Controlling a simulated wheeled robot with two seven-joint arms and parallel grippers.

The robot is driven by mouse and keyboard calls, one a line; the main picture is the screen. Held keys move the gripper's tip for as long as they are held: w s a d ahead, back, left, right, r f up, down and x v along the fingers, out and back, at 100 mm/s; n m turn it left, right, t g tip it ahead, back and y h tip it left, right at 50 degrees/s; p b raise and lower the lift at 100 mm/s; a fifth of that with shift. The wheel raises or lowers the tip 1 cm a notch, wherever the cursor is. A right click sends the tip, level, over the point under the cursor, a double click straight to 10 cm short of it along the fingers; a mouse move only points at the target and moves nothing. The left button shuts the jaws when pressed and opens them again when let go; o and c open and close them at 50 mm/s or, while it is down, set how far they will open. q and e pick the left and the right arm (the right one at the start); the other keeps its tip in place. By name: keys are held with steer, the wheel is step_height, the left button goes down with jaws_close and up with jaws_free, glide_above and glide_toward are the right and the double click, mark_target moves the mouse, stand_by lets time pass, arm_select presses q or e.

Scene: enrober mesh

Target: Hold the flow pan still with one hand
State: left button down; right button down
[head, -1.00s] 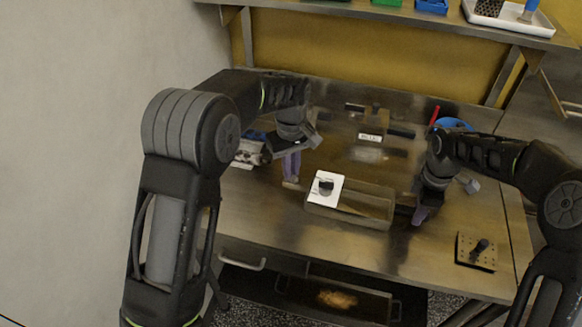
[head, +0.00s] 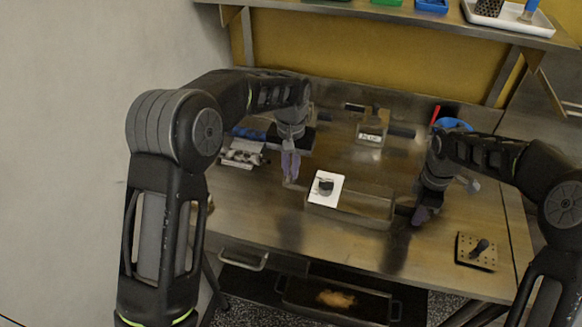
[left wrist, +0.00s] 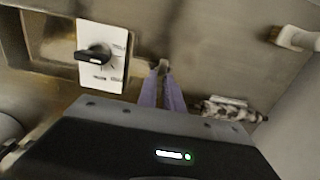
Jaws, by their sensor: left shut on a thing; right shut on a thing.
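The flow pan (head: 375,208) is a shallow rectangular metal pan on the steel table. A white plate with a black knob (head: 324,188) is at its left end. It also shows in the left wrist view (left wrist: 101,56). My left gripper (head: 290,180) points down at the pan's left end. Its purple fingers (left wrist: 162,88) are closed on a small tab beside the pan's rim. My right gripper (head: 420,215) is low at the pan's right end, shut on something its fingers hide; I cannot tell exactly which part.
A labelled metal box (head: 371,128) stands behind the pan. A blue bowl (head: 455,124) is at the back right. A perforated plate with a black knob (head: 476,251) lies front right. A speckled roll (head: 243,153) lies left of my left gripper. A shelf (head: 400,12) hangs above.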

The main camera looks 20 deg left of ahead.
stand_by(0.5)
arm_select(q)
steer(key=c, duration=1.5)
jaws_free()
steer(key=shift+r, duration=0.1)
step_height(320, 180, up, 12)
steer(key=shift+f, duration=0.1)
arm_select(e)
steer(key=c, duration=1.2)
jaws_free()
steer(key=shift+o, duration=0.2)
steer(key=shift+r, duration=0.1)
